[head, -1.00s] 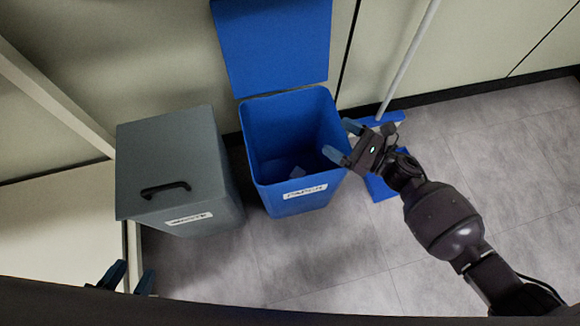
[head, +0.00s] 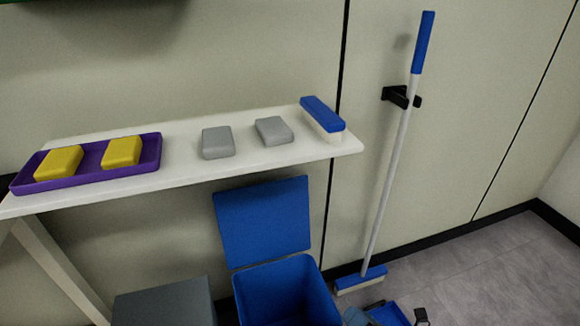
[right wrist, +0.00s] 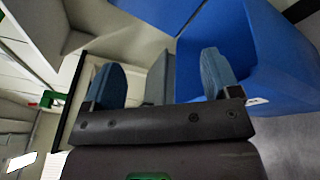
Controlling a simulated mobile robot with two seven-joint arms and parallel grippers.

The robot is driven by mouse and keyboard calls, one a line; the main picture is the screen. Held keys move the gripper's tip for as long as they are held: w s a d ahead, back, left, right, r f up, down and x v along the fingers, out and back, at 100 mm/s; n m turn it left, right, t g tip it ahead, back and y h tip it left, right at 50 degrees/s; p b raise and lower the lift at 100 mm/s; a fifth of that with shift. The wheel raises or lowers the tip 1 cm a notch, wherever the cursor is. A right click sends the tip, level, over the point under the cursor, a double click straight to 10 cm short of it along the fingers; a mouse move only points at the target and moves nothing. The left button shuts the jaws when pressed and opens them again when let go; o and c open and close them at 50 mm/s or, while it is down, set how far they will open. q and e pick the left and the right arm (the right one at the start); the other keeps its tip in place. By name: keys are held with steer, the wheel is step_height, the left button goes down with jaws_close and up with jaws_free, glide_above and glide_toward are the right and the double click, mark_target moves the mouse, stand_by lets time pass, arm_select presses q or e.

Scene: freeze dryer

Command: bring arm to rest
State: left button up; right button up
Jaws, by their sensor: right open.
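My right gripper (right wrist: 160,72) shows in the right wrist view with its two blue-grey fingers wide apart. Nothing is held between them. In the head view only a small part of the right gripper (head: 356,316) shows at the bottom edge, close to the floor dustpan; most of the right arm is out of frame. The open blue bin (head: 285,290) stands left of it, and its blue wall (right wrist: 265,50) fills the right of the right wrist view. My left gripper is not in view.
A white shelf (head: 250,166) holds a purple tray (head: 150,165) with two yellow sponges, two grey blocks and a blue brush (head: 322,114). A grey bin (head: 165,305) stands below. Floor at right is clear.

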arm_select(q)
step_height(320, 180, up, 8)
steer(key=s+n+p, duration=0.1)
steer(key=p, duration=1.2)
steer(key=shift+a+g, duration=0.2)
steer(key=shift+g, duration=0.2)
arm_select(e)
steer(key=s+d+r+m+g+h, duration=0.1)
steer(key=s+d+r+m+h, duration=0.2)
steer(key=s+m, duration=0.6)
steer(key=s+d+r+m+g+h, duration=0.1)
steer(key=s+d+r+m+h, duration=0.2)
steer(key=s+m, duration=0.6)
steer(key=s+d+r+m+g+h, duration=0.1)
steer(key=s+d+r+m+h, duration=0.3)
steer(key=s+m, duration=0.5)
step_height(320, 180, up, 4)
steer(key=d+m, duration=0.2)
steer(key=m, duration=0.1)
steer(key=shift+s+m, duration=0.3)
steer(key=shift+a+f, duration=0.1)
steer(key=shift+c, duration=0.3)
